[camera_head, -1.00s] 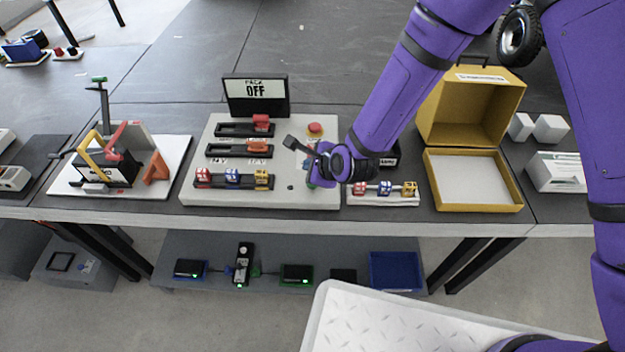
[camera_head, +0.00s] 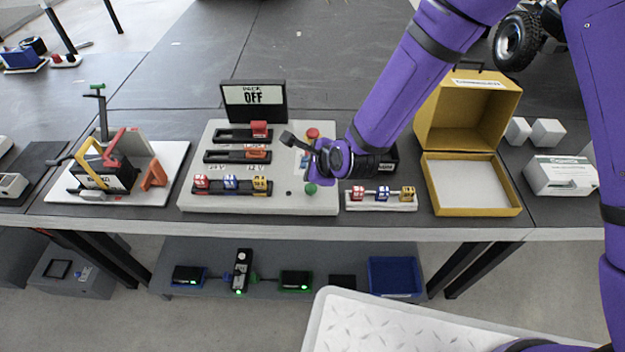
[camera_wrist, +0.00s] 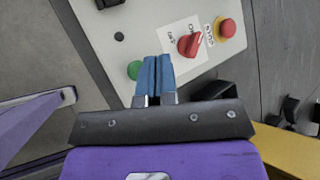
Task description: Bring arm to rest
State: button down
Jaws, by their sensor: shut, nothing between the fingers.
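My gripper (camera_wrist: 155,76) is shut and empty, its two blue fingers pressed together in the wrist view. In the head view, my purple arm (camera_head: 395,100) reaches down from the upper right to the right part of the white control panel (camera_head: 225,203). In the wrist view the fingertips appear over the panel's lower edge, beside a green button (camera_wrist: 134,70) and below a red rotary switch (camera_wrist: 188,45). A red push button (camera_wrist: 227,27) on a yellow base is farther right. I cannot tell whether the fingers touch the panel.
A display (camera_head: 254,100) reading OFF stands behind the panel. A row of small coloured blocks on a white base (camera_head: 381,206) and an open yellow box (camera_head: 431,197) are to the right. A clamp fixture (camera_head: 170,190) is left. A lower shelf (camera_head: 215,280) holds small devices and a blue bin (camera_head: 394,277).

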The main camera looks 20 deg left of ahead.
jog(key=w+d+r+n+t+h, duration=0.15)
jog(key=d+r+n, duration=0.35)
jog(key=d+r, duration=0.75)
jog(key=w+d+r+n+g+h, duration=0.1)
jog(key=w+d+r+n+h, duration=0.2)
jog(key=d+r, duration=0.95)
jog(key=s+d+r+n+h, duration=0.1)
jog(key=s+d+r+n, duration=0.3)
jog(key=s+d, duration=0.6)
jog(key=s+d+r+n+h, duration=0.2)
jog(key=s+d+r+n, duration=0.2)
jog(key=s+d+r, duration=0.4)
jog(key=s+d, duration=0.1)
jog(key=s, duration=0.3)
jog(key=shift+s+d, duration=0.3)
jog(key=shift+d, duration=0.05)
